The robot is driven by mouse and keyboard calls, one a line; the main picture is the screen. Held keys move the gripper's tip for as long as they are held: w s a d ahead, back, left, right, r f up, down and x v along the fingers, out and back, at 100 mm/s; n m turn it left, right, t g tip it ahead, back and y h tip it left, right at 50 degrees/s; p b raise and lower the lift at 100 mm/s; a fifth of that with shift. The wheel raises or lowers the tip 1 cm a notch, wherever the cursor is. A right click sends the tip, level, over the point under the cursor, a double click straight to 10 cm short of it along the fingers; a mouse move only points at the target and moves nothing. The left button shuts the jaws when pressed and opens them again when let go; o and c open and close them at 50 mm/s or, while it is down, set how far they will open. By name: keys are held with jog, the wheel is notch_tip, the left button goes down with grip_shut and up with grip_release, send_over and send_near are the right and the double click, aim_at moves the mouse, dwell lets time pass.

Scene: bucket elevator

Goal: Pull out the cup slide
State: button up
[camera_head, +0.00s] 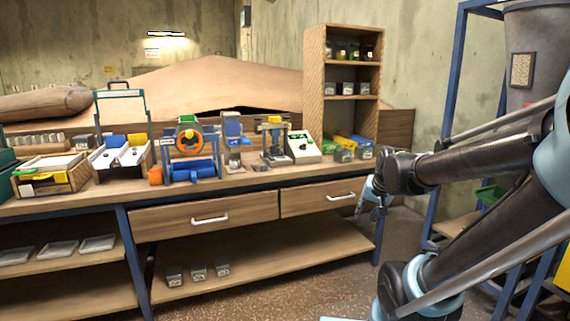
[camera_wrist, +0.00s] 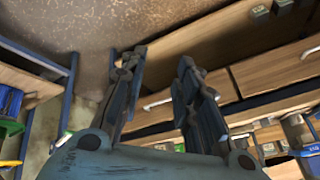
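My gripper (camera_head: 372,203) hangs in front of the bench's right end, low beside the drawers and apart from everything on the bench. In the wrist view my gripper (camera_wrist: 158,72) has its two fingers spread, with nothing between them. I cannot tell which part is the cup slide.
The wooden bench (camera_head: 240,184) has two closed drawers with white handles (camera_head: 210,220). A wooden shelf (camera_head: 316,75) stands at the bench's back right. A blue frame with a grey hopper (camera_head: 530,60) stands at right. The floor (camera_head: 330,290) before the bench is clear.

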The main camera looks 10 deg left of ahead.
jog(key=w+a+r+m+t+y, duration=0.25)
jog(key=w+a, duration=0.35)
jog(key=w, duration=0.4)
jog(key=w+a+r+m+t+y, duration=0.1)
jog(key=w+a+r+m+t, duration=0.15)
jog(key=w+a, duration=0.55)
jog(key=m+t+y, duration=0.2)
jog(key=m+t, duration=0.1)
jog(key=m, duration=0.1)
send_near(284, 160)
jog(key=x, duration=0.9)
jog(key=shift+w+r, duration=0.1)
jog(key=shift+c, duration=0.5)
